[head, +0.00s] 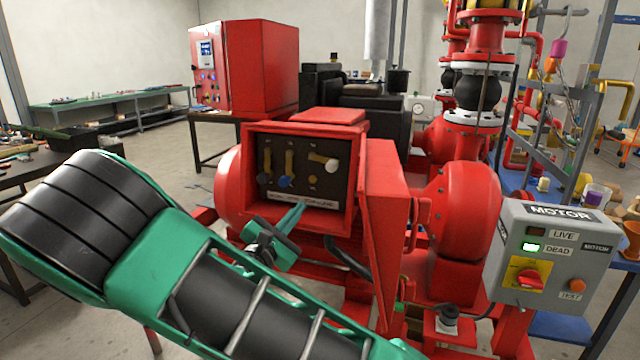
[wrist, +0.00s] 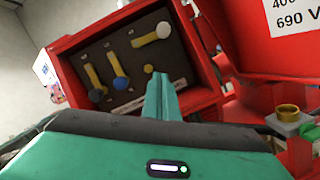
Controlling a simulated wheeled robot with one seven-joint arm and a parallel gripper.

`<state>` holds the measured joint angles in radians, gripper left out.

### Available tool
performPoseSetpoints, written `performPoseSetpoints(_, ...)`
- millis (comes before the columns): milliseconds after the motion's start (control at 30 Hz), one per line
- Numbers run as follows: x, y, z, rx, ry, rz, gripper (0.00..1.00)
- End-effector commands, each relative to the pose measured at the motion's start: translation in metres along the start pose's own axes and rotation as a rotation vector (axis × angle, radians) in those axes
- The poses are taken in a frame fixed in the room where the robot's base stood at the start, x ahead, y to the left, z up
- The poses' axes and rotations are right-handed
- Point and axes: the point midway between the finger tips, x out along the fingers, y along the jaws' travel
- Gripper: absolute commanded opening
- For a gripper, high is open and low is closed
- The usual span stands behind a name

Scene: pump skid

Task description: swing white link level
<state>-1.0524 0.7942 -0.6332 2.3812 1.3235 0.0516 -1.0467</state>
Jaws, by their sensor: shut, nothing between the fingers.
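The red box walls (head: 360,180) frame the panel closely on both sides, with a label strip along its bottom. A grey motor control box (head: 553,262) stands to the right, showing a green DEAD lamp. Red pump casing (head: 465,220) lies between them.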

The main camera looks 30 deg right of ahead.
Motion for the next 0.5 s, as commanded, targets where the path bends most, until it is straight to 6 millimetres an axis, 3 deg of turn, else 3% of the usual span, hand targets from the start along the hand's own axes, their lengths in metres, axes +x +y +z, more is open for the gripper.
performPoseSetpoints(233, 0.011, 0.000, 0.000, 0.001, -0.002, -0.002, 0.00)
performPoseSetpoints(500, 0.057, -0.001, 0.001, 0.001, -0.003, -0.002, 0.00)
